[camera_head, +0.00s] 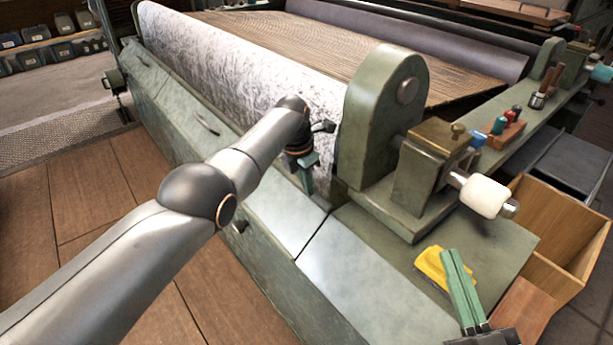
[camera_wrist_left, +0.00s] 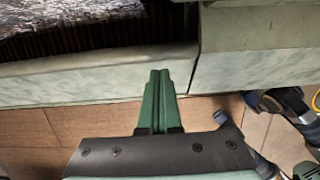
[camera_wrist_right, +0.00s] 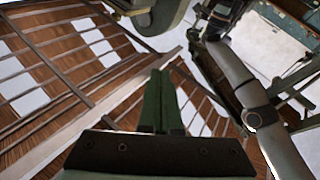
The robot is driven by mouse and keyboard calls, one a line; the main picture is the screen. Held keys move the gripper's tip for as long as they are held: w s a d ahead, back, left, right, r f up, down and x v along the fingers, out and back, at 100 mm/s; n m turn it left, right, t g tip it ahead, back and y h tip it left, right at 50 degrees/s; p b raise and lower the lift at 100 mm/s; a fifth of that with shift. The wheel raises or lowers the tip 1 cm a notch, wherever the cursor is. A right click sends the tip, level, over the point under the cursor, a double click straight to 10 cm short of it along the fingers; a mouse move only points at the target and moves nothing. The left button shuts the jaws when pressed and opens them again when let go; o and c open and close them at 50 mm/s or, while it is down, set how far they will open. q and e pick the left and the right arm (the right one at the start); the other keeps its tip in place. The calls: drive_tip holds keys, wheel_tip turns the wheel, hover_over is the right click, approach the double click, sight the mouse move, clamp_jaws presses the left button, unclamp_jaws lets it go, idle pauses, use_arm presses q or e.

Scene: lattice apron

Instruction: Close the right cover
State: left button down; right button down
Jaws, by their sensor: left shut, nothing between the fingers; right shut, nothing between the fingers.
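A long pale-green panel (camera_head: 268,188) runs along the front of the machine, with a seam between it and a shorter panel (camera_head: 370,272) at right. I cannot tell for sure which piece is the right cover or how far open it is. My left gripper (camera_head: 308,188) is shut and empty, pointing down at the long panel's inner edge beside the roller. In the left wrist view its tips (camera_wrist_left: 160,76) overlap the panel's edge, left of the seam; contact is unclear.
The white patterned roller (camera_head: 235,65) lies behind the long panel. A green end bearing (camera_head: 385,110) and a white-handled shaft (camera_head: 484,195) stand at right. The yellow object (camera_head: 430,267) lies near my right gripper. A wooden box (camera_head: 548,235) is at far right. Wooden floor (camera_head: 90,200) is clear in front.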

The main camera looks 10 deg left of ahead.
use_arm(q)
drive_tip(key=shift+w+d+f+p, duration=0.1)
drive_tip(key=shift+d+p, duration=0.05)
drive_tip(key=shift+p, duration=0.25)
use_arm(e)
drive_tip(key=shift+w+d+f+m+g+h, duration=0.2)
drive_tip(key=shift+w+f+m+g+h, duration=0.3)
drive_tip(key=shift+w+f, duration=0.45)
drive_tip(key=shift+s+f, duration=0.1)
drive_tip(key=shift+s, duration=0.05)
